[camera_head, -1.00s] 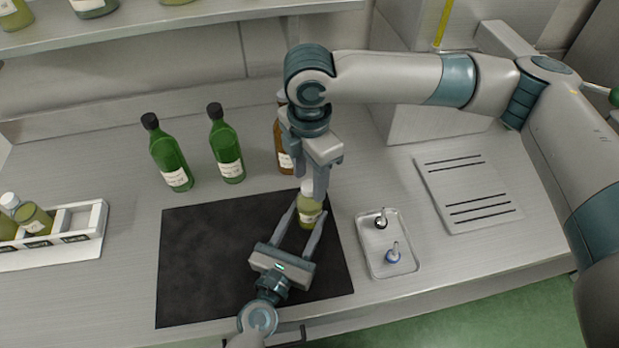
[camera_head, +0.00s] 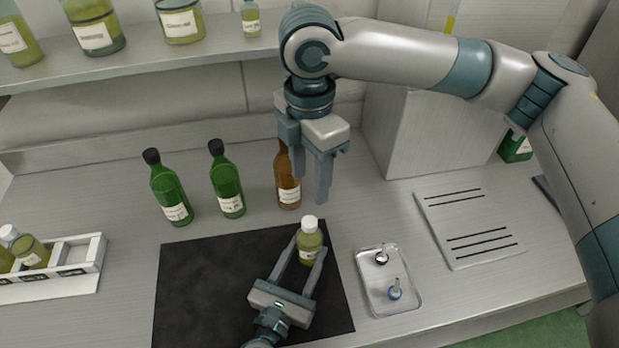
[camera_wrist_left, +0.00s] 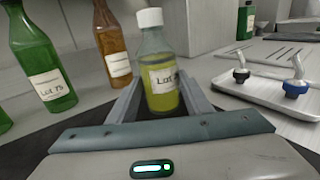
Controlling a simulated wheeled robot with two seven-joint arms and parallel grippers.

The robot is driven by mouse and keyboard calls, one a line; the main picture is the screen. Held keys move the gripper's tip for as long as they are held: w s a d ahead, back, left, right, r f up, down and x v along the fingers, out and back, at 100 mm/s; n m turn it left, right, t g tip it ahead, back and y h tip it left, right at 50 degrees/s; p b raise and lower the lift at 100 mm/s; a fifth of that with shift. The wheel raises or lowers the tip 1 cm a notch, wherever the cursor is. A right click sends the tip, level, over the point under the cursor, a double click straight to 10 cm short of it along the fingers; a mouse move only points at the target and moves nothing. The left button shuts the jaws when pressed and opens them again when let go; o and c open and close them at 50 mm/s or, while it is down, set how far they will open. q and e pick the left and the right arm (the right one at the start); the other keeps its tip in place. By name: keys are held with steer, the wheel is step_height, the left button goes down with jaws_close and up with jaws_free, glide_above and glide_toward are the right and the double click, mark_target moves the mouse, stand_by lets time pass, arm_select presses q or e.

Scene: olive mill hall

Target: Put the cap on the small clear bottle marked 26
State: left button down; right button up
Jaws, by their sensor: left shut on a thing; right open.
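The small clear bottle (camera_head: 309,241) holds yellow-green liquid and stands upright on the black mat (camera_head: 205,285). A white cap (camera_head: 309,223) sits on its mouth and looks straight. In the left wrist view the bottle (camera_wrist_left: 152,46) and the cap (camera_wrist_left: 149,17) show closer. Its label starts with "Lot", but I cannot read the number surely. My left gripper (camera_head: 307,251) is shut on the bottle's body from the front. My right gripper (camera_head: 311,190) is open and empty, pointing down above and behind the cap, apart from it.
A brown bottle (camera_head: 288,182) and two green bottles (camera_head: 170,190) stand behind the mat. A metal tray (camera_head: 375,297) with two small stoppers lies at right, near a slotted plate (camera_head: 455,215). A white rack (camera_head: 88,281) holds bottles at left. A shelf (camera_head: 150,63) runs above.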

arm_select(q)
steer(key=c, duration=0.8)
jaws_free()
steer(key=shift+c, duration=0.2)
steer(key=shift+s, duration=0.1)
arm_select(e)
steer(key=shift+f, duration=0.1)
arm_select(q)
steer(key=b+v, duration=0.2)
steer(key=v, duration=0.3)
steer(key=b+v, duration=0.2)
steer(key=v, duration=0.3)
steer(key=b+v, duration=0.2)
steer(key=v, duration=0.3)
steer(key=shift+s+a+f+b, duration=0.1)
steer(key=shift+s+f+b, duration=0.15)
steer(key=shift+f+b, duration=0.1)
arm_select(e)
glide_above(309, 222)
step_height(309, 222, down, 7)
steer(key=shift+r, duration=0.2)
arm_select(q)
steer(key=shift+s+a+r+b, duration=0.15)
steer(key=shift+s+a, duration=0.05)
steer(key=shift+s, duration=0.2)
steer(key=shift+s+a+r+b, duration=0.15)
steer(key=shift+s, duration=0.2)
arm_select(e)
steer(key=shift+f, duration=0.3)
